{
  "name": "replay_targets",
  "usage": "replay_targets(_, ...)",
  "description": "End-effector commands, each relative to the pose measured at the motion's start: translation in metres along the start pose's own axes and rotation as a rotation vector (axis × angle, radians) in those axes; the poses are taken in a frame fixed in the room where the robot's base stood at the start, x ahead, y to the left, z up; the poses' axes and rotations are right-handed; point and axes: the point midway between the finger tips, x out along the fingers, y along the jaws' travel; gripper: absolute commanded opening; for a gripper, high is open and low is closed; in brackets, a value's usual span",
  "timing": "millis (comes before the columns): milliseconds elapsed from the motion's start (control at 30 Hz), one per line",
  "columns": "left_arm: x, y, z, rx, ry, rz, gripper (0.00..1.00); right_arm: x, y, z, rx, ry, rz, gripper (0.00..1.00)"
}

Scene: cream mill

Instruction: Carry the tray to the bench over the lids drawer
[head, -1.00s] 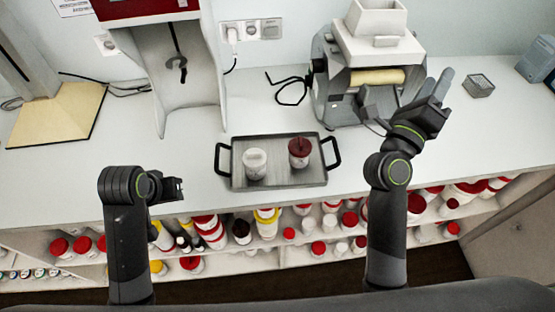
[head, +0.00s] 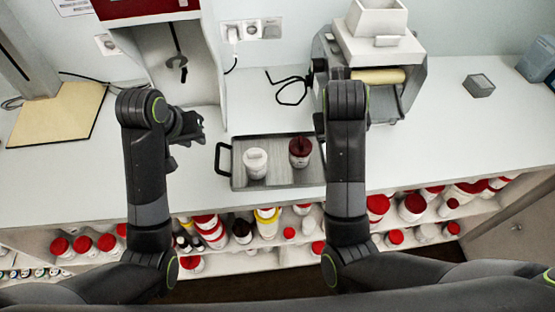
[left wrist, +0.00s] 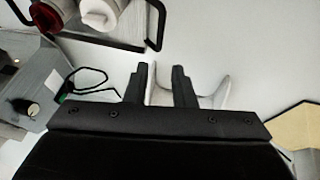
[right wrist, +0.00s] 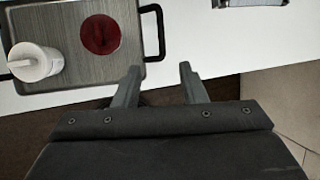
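The grey metal tray (head: 280,175) lies flat on the counter with a white-lidded jar (head: 255,163) and a dark red-lidded jar (head: 300,152) standing on it. Its left black handle (head: 223,160) shows; its right end is hidden behind my right arm in the head view. My left gripper (head: 190,128) is apart from the tray, above and to the left of that handle. Its fingers (left wrist: 160,80) are spread and empty in the left wrist view. My right gripper is hidden in the head view; in the right wrist view its fingers (right wrist: 158,80) are spread and empty, near the tray's handle (right wrist: 152,32).
A machine with a roller (head: 375,80) stands behind the tray to the right, and a white-and-red machine (head: 175,60) behind left. A wooden board (head: 57,115) lies far left, a small grey box (head: 479,86) right. Shelves of jars (head: 240,235) run below the counter edge.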

Motion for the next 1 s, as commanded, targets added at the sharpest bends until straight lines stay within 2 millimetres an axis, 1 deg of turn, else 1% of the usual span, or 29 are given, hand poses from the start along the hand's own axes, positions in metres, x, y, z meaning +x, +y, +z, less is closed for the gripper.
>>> replay_targets(233,0.001,0.000,0.000,0.000,-0.001,0.000,0.23,0.001,0.000,0.000,0.001,-0.001,-0.002,0.38)
replay_targets(367,0.008,0.000,0.001,0.000,-0.003,0.001,0.23,0.008,-0.001,0.000,0.000,0.000,-0.005,0.38)
replay_targets(467,0.021,0.000,0.001,-0.001,-0.005,0.001,0.23,0.021,-0.001,-0.001,-0.001,0.002,-0.006,0.38)
replay_targets(800,0.087,0.000,0.001,-0.001,-0.005,0.000,0.23,0.087,-0.002,-0.001,-0.001,0.003,-0.006,0.38)
replay_targets(1000,0.122,0.000,0.001,0.001,-0.004,-0.001,0.23,0.122,-0.002,0.000,0.000,0.001,-0.006,0.38)
